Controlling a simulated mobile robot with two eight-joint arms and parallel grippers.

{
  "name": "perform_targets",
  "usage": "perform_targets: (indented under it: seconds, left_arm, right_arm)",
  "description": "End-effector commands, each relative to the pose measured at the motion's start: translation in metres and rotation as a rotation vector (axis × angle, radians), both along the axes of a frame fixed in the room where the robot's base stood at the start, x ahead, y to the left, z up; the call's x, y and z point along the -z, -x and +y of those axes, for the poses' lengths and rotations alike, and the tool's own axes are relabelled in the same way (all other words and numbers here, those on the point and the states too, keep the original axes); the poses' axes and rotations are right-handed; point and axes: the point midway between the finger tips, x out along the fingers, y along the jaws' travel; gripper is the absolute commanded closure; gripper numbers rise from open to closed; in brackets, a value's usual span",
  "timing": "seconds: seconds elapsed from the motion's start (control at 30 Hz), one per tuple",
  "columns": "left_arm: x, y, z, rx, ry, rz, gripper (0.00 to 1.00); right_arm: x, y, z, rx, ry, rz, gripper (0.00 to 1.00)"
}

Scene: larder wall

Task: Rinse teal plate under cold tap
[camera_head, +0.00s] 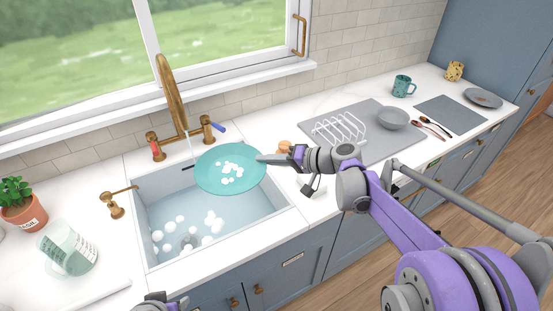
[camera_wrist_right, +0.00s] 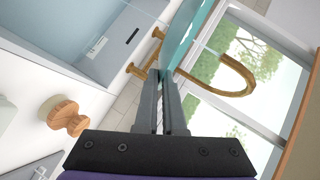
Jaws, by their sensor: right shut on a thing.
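The teal plate (camera_head: 212,180) is held tilted above the sink, near the tap spout, with white suds on its face. My right gripper (camera_head: 263,159) is shut on its right rim; the right wrist view shows the fingers (camera_wrist_right: 168,82) closed on the plate (camera_wrist_right: 176,32). The brass tap (camera_head: 170,88) arches behind the plate. It has a red-marked handle (camera_head: 156,149) at left and a blue-marked cold handle (camera_head: 217,127) at right. A thin pale streak below the spout looks like water. My left gripper (camera_head: 165,302) barely shows at the bottom edge; its jaws are unclear.
The white sink (camera_head: 146,232) holds water with several foam clumps. A wooden-topped item (camera_head: 285,146) stands right of the sink, before a grey mat with a rack (camera_head: 340,128) and bowl (camera_head: 393,118).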

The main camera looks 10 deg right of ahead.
Motion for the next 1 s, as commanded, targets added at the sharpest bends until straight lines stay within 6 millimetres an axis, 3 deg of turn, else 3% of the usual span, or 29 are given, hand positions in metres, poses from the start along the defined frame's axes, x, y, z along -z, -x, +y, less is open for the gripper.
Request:
perform_targets:
  seconds: [0.7, 1.0]
  left_arm:
    - [0.011, 0.004, 0.0, 0.0, 0.0, 0.008, 0.47]
    - [0.012, 0.005, 0.0, 0.0, 0.0, 0.009, 0.47]
  right_arm:
    - [0.014, -0.015, 0.069, -0.002, -0.002, 0.001, 1.0]
    - [0.017, -0.02, 0.086, -0.001, -0.001, 0.001, 1.0]
